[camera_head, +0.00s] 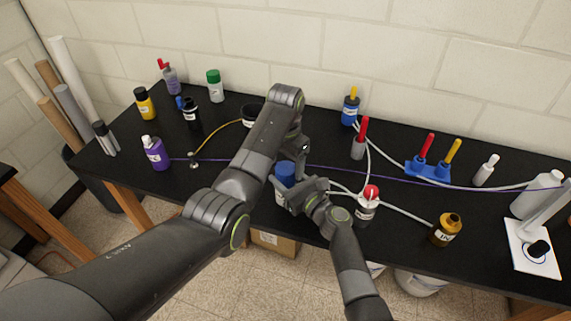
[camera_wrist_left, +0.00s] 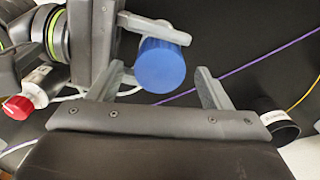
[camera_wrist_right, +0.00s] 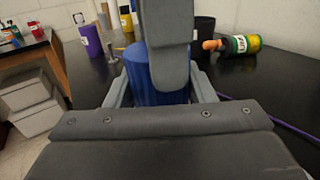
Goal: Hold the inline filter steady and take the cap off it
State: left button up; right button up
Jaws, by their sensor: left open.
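The inline filter appears to be the blue-topped cylinder (camera_head: 286,172) with a white-labelled lower part, near the table's front edge. Its round blue cap (camera_wrist_left: 160,66) fills the middle of the left wrist view. My left gripper (camera_wrist_left: 159,72) is open, with one finger on each side of the cap and gaps beside it. My right gripper (camera_wrist_right: 157,80) has its fingers against both sides of the blue cylinder (camera_wrist_right: 150,90) and looks shut on it. A left gripper part hides some of the cylinder in the right wrist view. The cap's seam is not clear.
A red-capped white bottle (camera_head: 367,203) and an amber jar (camera_head: 446,229) stand right of my right arm. A purple cord (camera_head: 380,172) and white tubes cross the table. A purple bottle (camera_head: 155,153) stands left. A yellow-green bottle (camera_wrist_right: 240,44) lies on its side.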

jog(key=o, duration=0.5)
